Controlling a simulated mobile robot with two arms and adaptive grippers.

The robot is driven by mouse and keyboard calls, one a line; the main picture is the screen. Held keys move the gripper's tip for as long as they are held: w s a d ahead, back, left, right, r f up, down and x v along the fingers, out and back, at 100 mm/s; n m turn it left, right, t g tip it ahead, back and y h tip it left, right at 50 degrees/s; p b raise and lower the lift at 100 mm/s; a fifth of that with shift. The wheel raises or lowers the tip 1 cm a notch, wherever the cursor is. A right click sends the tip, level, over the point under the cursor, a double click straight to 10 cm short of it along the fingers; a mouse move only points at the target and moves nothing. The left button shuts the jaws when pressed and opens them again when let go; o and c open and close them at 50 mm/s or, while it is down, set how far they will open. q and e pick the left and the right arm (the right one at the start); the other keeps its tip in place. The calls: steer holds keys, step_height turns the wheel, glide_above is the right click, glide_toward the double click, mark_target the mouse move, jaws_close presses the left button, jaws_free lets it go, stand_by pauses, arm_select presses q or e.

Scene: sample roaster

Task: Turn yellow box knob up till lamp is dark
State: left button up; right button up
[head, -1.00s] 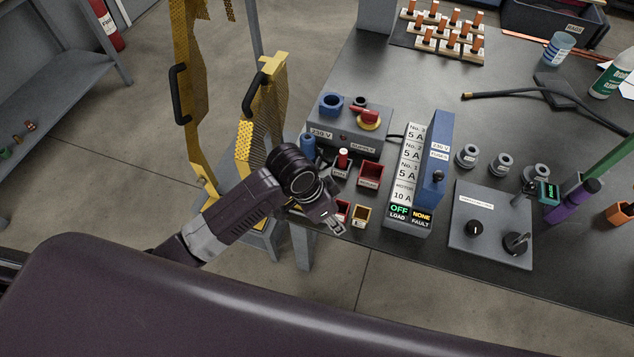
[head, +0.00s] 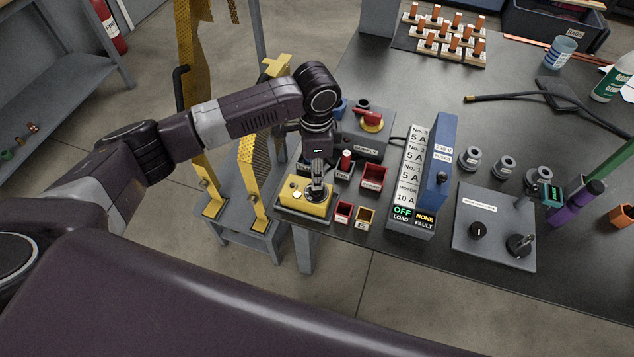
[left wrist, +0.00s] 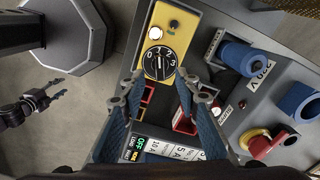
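The yellow box (head: 304,204) stands at the bench's front left corner. In the left wrist view the yellow box (left wrist: 184,42) shows a black numbered knob (left wrist: 159,63) with a white pointer mark. A round pale lamp (left wrist: 155,33) beside the knob looks bright; it shows in the head view (head: 297,194) too. My left gripper (head: 317,193) points down over the box. In the left wrist view its fingers (left wrist: 162,88) are spread, with nothing between them, near the knob and apart from it. A dark gripper (left wrist: 50,96), apparently my right one, is small at the left edge.
Small red bins (head: 373,177), a grey supply box (head: 366,142) with a red switch, and a blue fuse unit (head: 440,150) reading OFF and NONE stand close by. A yellow mesh guard (head: 254,175) is left of the bench. The bench's right middle holds another knob panel (head: 493,228).

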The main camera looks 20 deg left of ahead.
arm_select(q)
step_height(320, 180, down, 5)
steer(key=shift+f, duration=0.1)
stand_by(0.3)
jaws_close()
